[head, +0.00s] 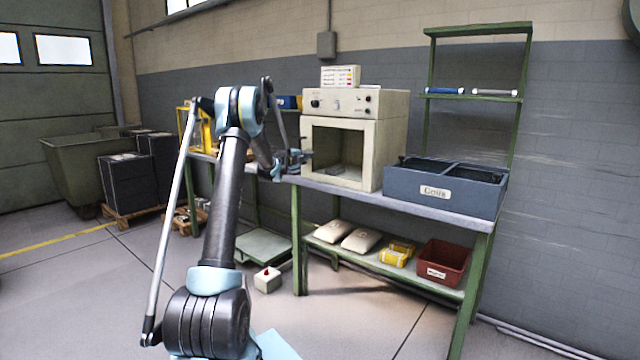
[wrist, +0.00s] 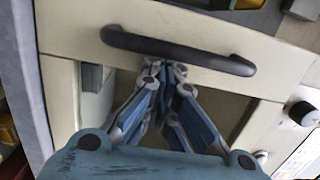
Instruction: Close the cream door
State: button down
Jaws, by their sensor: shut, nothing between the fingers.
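The cream door (head: 369,160) is on the front of a cream oven-like cabinet (head: 393,150) on the green bench. A large window or opening in it shows the dim inside. In the wrist view the door's cream frame (wrist: 70,30) carries a long black bar handle (wrist: 178,50) across the upper part. My gripper (head: 300,157) is at the left side of the cabinet front in the head view. In the wrist view my gripper (wrist: 160,66) is shut and empty, its tips just below the handle's middle; contact is unclear. How far the door is ajar cannot be told.
The bench (head: 440,222) carries a blue-grey divided bin (head: 443,200) right of the cabinet. Its lower shelf holds sacks, yellow packs and a red bin (head: 443,266). A small cream box (head: 267,280) is on the floor. The floor in front is open.

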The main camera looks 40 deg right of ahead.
jog(key=shift+d+r, duration=0.2)
jog(key=shift+d, duration=0.25)
jog(key=shift+w+a, duration=0.1)
jog(key=w+v, duration=0.1)
jog(key=v, duration=1.3)
jog(key=shift+w+a, duration=0.2)
jog(key=shift+a, duration=0.4)
jog(key=shift+f, duration=0.1)
